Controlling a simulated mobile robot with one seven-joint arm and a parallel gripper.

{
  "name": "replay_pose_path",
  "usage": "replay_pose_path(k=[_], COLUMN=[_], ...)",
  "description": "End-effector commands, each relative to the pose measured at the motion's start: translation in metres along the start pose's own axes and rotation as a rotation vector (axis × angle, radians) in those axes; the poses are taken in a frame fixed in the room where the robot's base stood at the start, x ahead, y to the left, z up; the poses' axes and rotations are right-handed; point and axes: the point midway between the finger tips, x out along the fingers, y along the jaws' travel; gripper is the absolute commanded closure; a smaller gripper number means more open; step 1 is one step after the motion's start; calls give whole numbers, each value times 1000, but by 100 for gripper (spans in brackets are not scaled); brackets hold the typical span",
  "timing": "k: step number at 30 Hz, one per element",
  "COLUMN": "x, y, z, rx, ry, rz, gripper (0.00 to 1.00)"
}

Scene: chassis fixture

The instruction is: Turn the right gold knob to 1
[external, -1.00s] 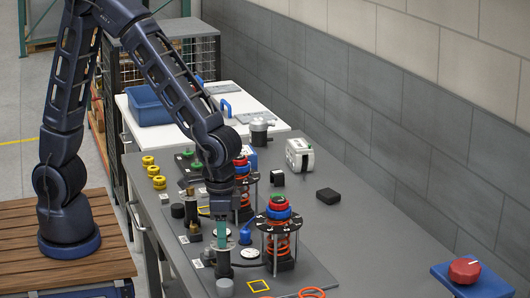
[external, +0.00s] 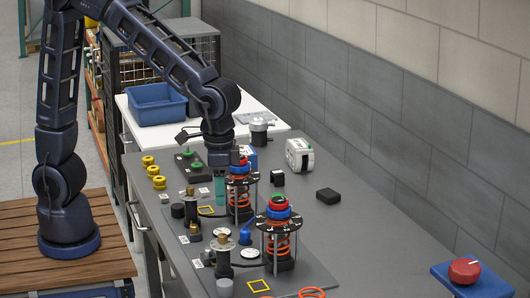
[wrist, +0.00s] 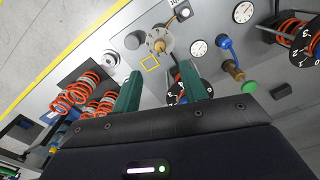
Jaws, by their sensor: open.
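Another gold knob (external: 190,191) stands on a post farther back. In the wrist view a gold knob (wrist: 159,45) on a pale disc lies beyond the fingertips; I cannot tell which of the two it is. The disc marks are too small to read. My gripper (external: 221,190) is raised beside the rear spring fixture, above and behind the near knob. Its teal fingers (wrist: 162,80) are open, apart, with nothing held between them.
Spring fixtures with red and blue tops stand at the rear (external: 240,190) and near right (external: 279,235). A blue-handled valve (wrist: 225,44) and several gauges are close by. A black block (external: 328,196) and a white device (external: 299,154) lie right.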

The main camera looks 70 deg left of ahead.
Motion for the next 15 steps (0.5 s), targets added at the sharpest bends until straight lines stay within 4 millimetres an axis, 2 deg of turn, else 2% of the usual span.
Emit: replay_pose_path(k=[7, 15], x=[0, 0], y=[0, 0], z=[0, -2], rx=[26, 293], ry=[0, -1], rz=[0, 0], gripper=[57, 57])
